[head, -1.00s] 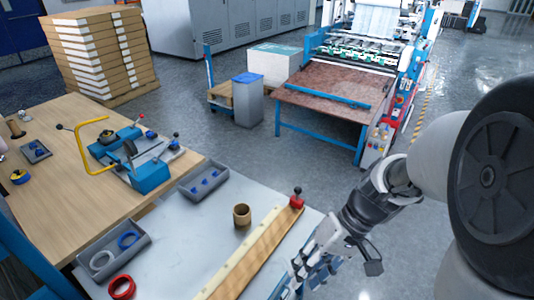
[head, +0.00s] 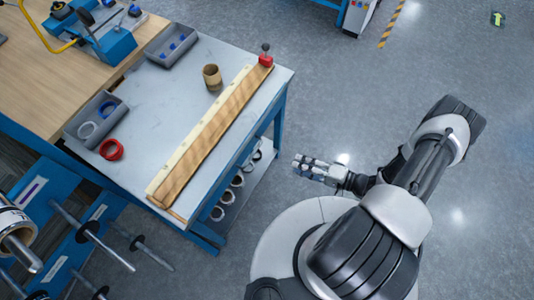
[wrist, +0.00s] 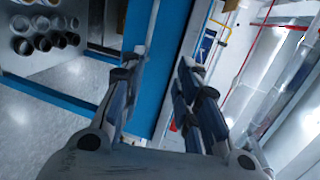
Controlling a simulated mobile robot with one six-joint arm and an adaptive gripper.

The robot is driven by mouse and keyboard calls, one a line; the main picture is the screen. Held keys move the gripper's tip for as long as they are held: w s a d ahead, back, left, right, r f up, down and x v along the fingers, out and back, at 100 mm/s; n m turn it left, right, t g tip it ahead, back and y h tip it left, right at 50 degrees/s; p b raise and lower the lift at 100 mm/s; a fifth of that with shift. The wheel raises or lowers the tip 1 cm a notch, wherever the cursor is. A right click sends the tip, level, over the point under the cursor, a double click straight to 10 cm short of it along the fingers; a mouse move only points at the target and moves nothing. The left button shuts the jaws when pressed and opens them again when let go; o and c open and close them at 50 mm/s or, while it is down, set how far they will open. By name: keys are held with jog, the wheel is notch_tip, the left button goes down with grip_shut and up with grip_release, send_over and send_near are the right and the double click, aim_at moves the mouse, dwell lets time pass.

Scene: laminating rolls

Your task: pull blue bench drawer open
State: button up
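The bench (head: 245,100) has a grey metal top and a blue frame, and stands left of my arm in the head view. Its blue front (head: 242,160) faces my gripper (head: 300,166); a separate drawer outline or handle cannot be made out there. In the wrist view a broad blue panel (wrist: 165,58) fills the middle, beyond my gripper (wrist: 158,68); it may be the drawer front. My gripper's fingers are spread apart with nothing held between them. In the head view a strip of floor shows between the fingertips and the bench, so they look apart.
A lower shelf with several rolls (head: 232,192) sits under the benchtop; rolls also show in the wrist view (wrist: 42,42). On top are a wooden strip with a ruler (head: 210,130), a cardboard core (head: 212,77) and a red ring (head: 111,149). The floor right of the bench (head: 340,90) is clear.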

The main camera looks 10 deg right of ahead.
jog(key=w+a+f+b, duration=0.1)
jog(key=w+a+f, duration=0.2)
jog(key=a, duration=0.3)
jog(key=w+a+f+t+b, duration=0.1)
jog(key=w+a+f+b, duration=0.1)
jog(key=w+a, duration=0.4)
jog(key=shift+w+a+f+m+h, duration=0.15)
jog(key=shift+a+f+m+h, duration=0.3)
jog(key=shift+a, duration=0.35)
jog(key=shift+c, duration=0.6)
grip_shut()
